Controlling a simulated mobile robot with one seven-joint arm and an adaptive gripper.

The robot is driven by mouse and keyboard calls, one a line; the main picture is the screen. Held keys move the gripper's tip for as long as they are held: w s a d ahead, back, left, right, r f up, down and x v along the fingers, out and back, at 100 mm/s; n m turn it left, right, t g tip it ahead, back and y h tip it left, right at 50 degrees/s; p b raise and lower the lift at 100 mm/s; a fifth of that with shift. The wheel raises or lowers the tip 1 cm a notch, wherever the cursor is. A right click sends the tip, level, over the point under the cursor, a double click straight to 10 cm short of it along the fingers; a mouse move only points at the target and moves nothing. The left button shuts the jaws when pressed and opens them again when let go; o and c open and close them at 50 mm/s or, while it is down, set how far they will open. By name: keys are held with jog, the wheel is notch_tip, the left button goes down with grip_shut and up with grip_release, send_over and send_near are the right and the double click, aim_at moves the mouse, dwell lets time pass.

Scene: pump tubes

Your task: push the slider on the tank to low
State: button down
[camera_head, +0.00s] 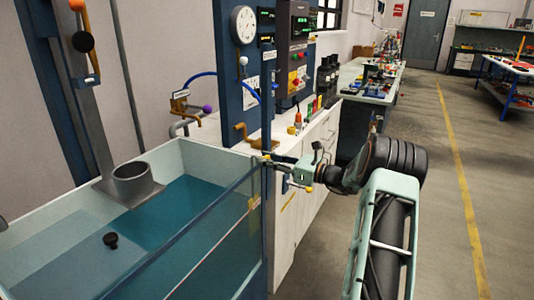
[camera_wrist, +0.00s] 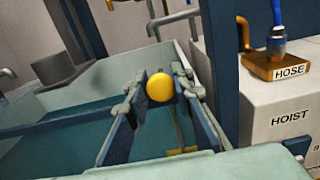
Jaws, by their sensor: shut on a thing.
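The tank (camera_head: 220,160) is an open, pale-walled box of blue water at the left of the head view. Its wall (camera_wrist: 188,62) and water also show in the wrist view. A round yellow knob (camera_wrist: 160,87), which looks like the slider's handle, sits between my fingertips in the wrist view. My gripper (camera_head: 275,161) is at the tank's right corner, beside a blue upright, and is shut on the knob. My fingers hide the sides of the knob. The slider's track and any low mark cannot be made out. A second yellow piece (camera_wrist: 180,151) shows lower down.
A grey pipe collar (camera_head: 132,182) and a black knob (camera_head: 111,240) are at the tank. A bench with a brass hose fitting (camera_wrist: 275,67) stands close to the right of my gripper. A blue panel with a gauge (camera_head: 243,25) rises behind.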

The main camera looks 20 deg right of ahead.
jog(key=shift+s+f, duration=0.1)
jog(key=shift+f, duration=0.25)
jog(key=c, duration=1.7)
grip_release()
jog(key=shift+r, duration=0.1)
jog(key=shift+d, duration=0.15)
jog(key=v, duration=1.1)
jog(key=shift+s+d, duration=0.2)
jog(key=shift+s, duration=0.15)
jog(key=shift+a, duration=0.1)
